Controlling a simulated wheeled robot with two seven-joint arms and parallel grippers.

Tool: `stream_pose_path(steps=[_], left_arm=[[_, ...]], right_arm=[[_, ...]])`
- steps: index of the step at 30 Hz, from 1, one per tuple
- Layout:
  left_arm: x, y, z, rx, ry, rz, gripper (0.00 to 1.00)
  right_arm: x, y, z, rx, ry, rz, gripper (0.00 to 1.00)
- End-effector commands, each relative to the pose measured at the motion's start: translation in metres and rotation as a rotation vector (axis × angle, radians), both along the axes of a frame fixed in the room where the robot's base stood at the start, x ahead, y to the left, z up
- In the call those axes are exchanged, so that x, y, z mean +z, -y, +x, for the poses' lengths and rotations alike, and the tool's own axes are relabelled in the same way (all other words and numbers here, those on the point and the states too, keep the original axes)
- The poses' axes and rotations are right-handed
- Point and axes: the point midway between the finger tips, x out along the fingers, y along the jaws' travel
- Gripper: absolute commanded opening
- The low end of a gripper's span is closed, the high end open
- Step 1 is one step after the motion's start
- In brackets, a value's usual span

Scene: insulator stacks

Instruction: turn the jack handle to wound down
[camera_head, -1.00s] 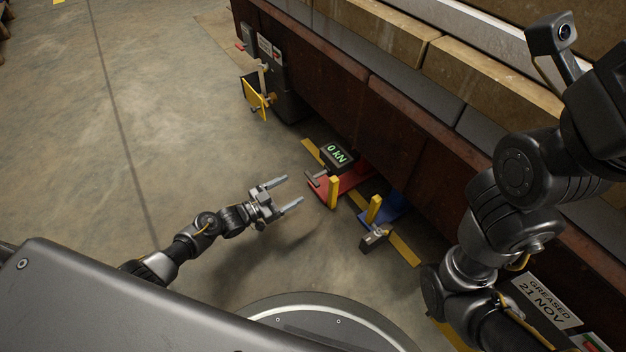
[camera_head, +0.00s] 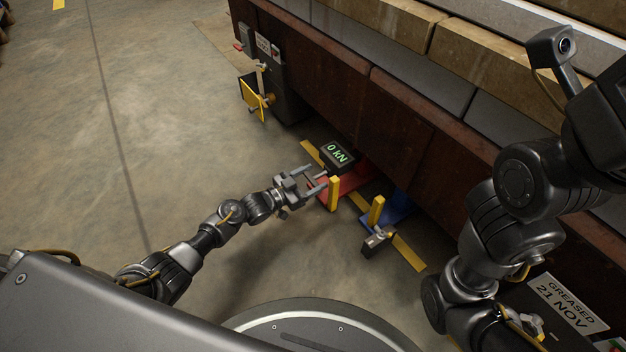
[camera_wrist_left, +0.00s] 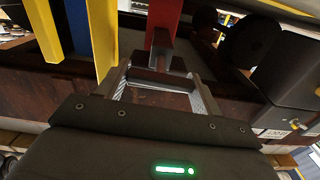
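The red jack (camera_head: 352,180) stands on the floor at the foot of the brown beam, with a yellow post (camera_head: 334,194) beside it. Its grey handle (camera_wrist_left: 160,48) shows in the left wrist view between and just past my fingertips; in the head view my gripper largely covers it. My left gripper (camera_head: 317,177) is open, its fingers pointing at the handle from the left. I cannot tell whether they touch it. A display (camera_head: 338,154) above the jack reads 0 kN. My right arm is folded at the right; its gripper is not clearly seen.
A blue jack (camera_head: 396,209) with its own yellow post (camera_head: 376,211) and grey handle (camera_head: 377,242) stands right of the red one. A dark box with a yellow plate (camera_head: 254,99) hangs farther left on the beam.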

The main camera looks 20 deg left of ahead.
Motion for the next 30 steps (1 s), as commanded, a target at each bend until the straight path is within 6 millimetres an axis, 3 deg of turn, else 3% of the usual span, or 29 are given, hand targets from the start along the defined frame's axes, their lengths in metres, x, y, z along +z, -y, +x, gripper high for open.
stream_pose_path(steps=[5, 11, 17, 18, 20, 30], left_arm=[[0.0, 0.0, 0.0, -0.002, 0.0, 0.0, 0.43], [0.003, 0.0, 0.0, -0.001, -0.038, -0.048, 0.43], [0.0, 0.0, -0.001, -0.002, -0.041, -0.051, 0.43], [0.0, 0.0, 0.0, -0.002, -0.041, -0.052, 0.67], [0.0, 0.0, -0.001, -0.002, -0.041, -0.051, 0.75], [0.001, -0.003, -0.003, -0.001, -0.042, -0.049, 0.75]], right_arm=[[0.0, 0.0, 0.0, 0.0, 0.0, 0.0, 0.34], [0.012, -0.001, 0.0, 0.001, 0.001, -0.004, 0.34], [0.01, -0.002, -0.001, 0.0, 0.004, -0.005, 0.34], [0.009, -0.002, -0.001, 0.0, 0.004, -0.005, 0.34], [0.009, -0.002, -0.001, 0.0, 0.004, -0.005, 0.34], [0.013, -0.001, 0.0, 0.0, 0.002, -0.005, 0.34]])
